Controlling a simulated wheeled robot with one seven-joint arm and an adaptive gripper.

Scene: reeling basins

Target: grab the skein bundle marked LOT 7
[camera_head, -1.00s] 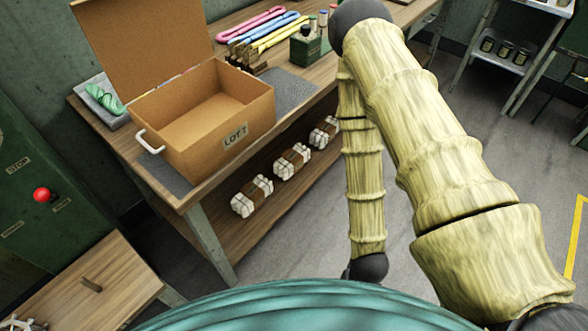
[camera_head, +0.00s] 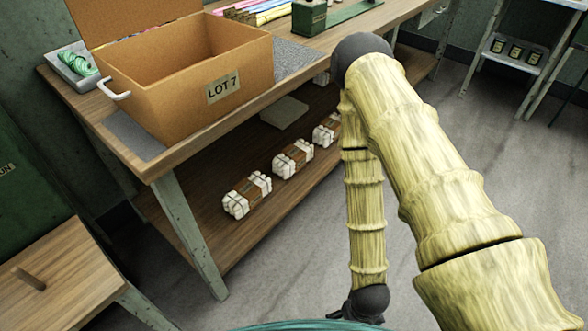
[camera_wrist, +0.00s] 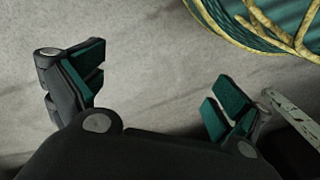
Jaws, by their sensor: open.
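Several white skein bundles with brown bands lie in a row on the lower shelf of the bench: a near one (camera_head: 246,195), a middle one (camera_head: 293,159) and a far one (camera_head: 327,130). No lot mark is readable on them. A LOT 7 label (camera_head: 224,89) is on the front of an open cardboard box (camera_head: 165,98) on the bench top; the visible part of its inside looks empty. My gripper (camera_wrist: 155,85) is open and empty over bare floor in the wrist view. In the head view it is mostly hidden at the bottom, apart from the bundles.
The bench (camera_head: 166,165) has a leg (camera_head: 188,238) at its near corner. A tray with a green skein (camera_head: 78,62) and several coloured skeins (camera_head: 262,12) are on top. A wooden table (camera_head: 62,268) stands at lower left. Floor beside the shelf is clear.

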